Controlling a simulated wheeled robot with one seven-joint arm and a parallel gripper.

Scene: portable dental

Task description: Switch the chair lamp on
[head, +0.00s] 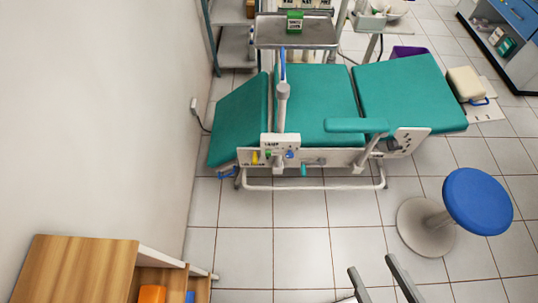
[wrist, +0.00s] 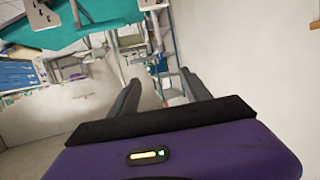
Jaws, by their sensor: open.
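The dental chair (head: 315,105) has teal cushions and a white side frame, and stands mid-view in the head view. A white control box (head: 281,140) with small dark lettering, which seems to read LAMP, sits on its near side at the foot of a grey post (head: 282,105). Small green and blue parts show on the box; the switch position is too small to tell. No lit lamp is visible. My gripper (head: 371,264) is open and empty at the bottom of the head view, well apart from the box. In the wrist view my gripper (wrist: 159,79) has its fingers spread.
A blue-topped stool (head: 478,200) stands on the right. A wooden cabinet (head: 80,265) with an open drawer is at bottom left by the wall. A metal tray (head: 264,33) with a green box (head: 295,22) is over the chair's far side. Tiled floor before the chair is clear.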

